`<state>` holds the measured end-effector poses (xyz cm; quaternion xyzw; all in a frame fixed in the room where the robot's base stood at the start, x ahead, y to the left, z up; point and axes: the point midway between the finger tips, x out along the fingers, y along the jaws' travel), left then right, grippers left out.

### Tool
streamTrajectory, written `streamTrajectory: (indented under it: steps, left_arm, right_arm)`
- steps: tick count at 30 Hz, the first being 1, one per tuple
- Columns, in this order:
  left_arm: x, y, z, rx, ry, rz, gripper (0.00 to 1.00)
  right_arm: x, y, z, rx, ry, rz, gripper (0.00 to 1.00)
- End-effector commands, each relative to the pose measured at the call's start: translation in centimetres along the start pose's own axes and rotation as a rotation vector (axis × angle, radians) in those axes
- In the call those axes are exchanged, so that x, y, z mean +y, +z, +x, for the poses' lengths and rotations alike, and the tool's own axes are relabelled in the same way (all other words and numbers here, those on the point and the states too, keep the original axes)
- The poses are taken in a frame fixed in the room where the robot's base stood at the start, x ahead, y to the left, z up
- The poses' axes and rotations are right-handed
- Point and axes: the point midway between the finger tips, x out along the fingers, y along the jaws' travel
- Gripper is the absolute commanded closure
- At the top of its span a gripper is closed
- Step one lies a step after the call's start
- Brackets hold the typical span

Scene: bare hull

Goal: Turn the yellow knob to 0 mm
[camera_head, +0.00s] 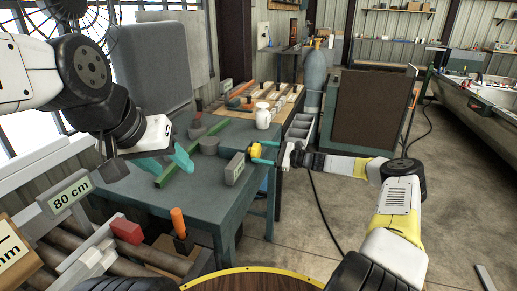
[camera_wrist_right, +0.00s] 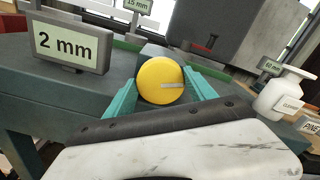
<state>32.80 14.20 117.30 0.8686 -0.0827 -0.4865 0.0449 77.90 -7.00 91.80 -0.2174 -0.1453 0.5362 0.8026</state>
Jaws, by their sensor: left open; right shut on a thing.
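The yellow knob (camera_wrist_right: 160,80) sits on the side of the teal workbench, with a pale mark pointing to the right in the right wrist view. It also shows small in the head view (camera_head: 255,150). My right gripper (camera_wrist_right: 157,92) is shut on the knob, one teal finger on each side of it. A display (camera_wrist_right: 68,46) beside the knob reads "2 mm"; in the head view the display (camera_head: 235,168) is seen at an angle and its text is not legible. My left gripper (camera_head: 172,159) is open and empty over the left part of the bench.
The floor at right is mostly clear.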

Motion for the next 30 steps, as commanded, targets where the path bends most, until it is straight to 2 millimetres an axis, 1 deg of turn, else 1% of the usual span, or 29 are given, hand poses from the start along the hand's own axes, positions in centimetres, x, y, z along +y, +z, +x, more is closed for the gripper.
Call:
streamTrajectory:
  steps: [2,3,5,6,13,17,23,30]
  left_arm:
    - [0.00,0.00,0.00,0.000,0.000,0.000,0.48]
    - [0.00,0.00,0.00,0.000,0.000,0.000,0.48]
    - [0.00,0.00,0.00,0.000,0.000,0.000,0.48]
    - [0.00,0.00,0.00,0.000,0.000,0.000,0.48]
    - [0.00,0.00,0.00,0.000,0.000,0.000,0.48]
    - [0.00,0.00,0.00,0.000,0.000,0.000,0.48]
    - [0.00,0.00,0.00,0.000,0.000,0.000,0.48]
    - [0.00,0.00,0.00,0.000,0.000,0.000,0.48]
  right_arm:
    - [-0.01,-0.07,-0.02,0.002,-0.001,0.001,0.76]
    - [-0.01,-0.07,-0.02,0.002,-0.001,0.001,0.28]
    - [0.00,-0.06,-0.02,0.001,-0.001,0.001,0.16]
    - [0.00,-0.05,-0.02,0.001,0.000,0.001,0.14]
    - [0.05,-0.05,-0.01,0.001,0.000,0.003,0.14]
    - [0.03,-0.04,0.00,0.000,0.000,0.040,0.14]
    - [-0.07,-0.05,-0.03,0.000,0.000,0.222,0.14]
    - [-0.20,-0.11,-0.06,-0.001,-0.002,0.515,0.14]
